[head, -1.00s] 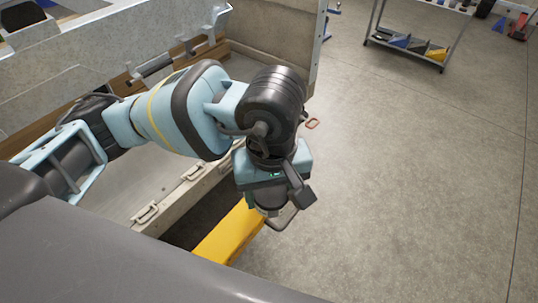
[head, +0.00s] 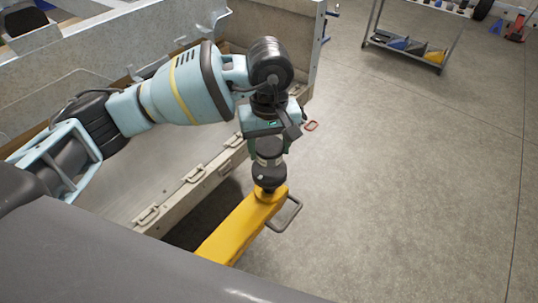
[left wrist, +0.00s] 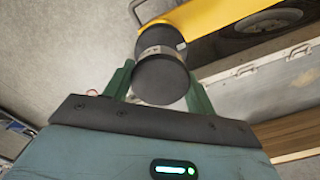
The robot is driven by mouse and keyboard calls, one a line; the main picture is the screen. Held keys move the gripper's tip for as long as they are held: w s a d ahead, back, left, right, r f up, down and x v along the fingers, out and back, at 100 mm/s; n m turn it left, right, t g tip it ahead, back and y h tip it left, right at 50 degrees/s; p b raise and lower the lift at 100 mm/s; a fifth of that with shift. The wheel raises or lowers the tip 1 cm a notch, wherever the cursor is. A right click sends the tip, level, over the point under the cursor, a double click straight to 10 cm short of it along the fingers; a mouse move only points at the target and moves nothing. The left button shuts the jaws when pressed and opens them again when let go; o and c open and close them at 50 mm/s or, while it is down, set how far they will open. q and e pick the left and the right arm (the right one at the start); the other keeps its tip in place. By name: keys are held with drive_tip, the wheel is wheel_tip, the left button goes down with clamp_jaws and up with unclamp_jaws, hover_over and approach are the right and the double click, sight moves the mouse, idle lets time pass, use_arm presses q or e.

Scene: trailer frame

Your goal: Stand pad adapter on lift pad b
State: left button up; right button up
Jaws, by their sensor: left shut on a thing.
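My left gripper (head: 268,137) points down over the far end of a yellow lift arm (head: 235,230). It is shut on the pad adapter (head: 269,160), a dark upright cylinder with a pale metal band. In the left wrist view the adapter (left wrist: 162,78) sits between the green fingers, with the yellow arm (left wrist: 230,18) just beyond it. A dark round piece, seemingly lift pad b (head: 269,179), shows under the adapter at the yellow arm's end. I cannot tell whether the two touch. My right gripper is out of view.
A grey metal handle loop (head: 287,216) sticks out beside the yellow arm. The trailer's side rail (head: 190,188) with latches runs close on the left. A shelf cart (head: 410,45) stands far back right. The floor on the right is clear.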

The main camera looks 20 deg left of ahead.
sight(269, 157)
use_arm(q)
drive_tip(key=shift+s+f, duration=0.1)
drive_tip(key=shift+f, duration=1.45)
drive_tip(key=shift+f, duration=0.2)
drive_tip(key=o, duration=1.2)
drive_tip(key=shift+o, duration=0.2)
wheel_tip(269, 157, up, 12)
drive_tip(key=shift+r, duration=0.2)
drive_tip(key=shift+f, duration=0.1)
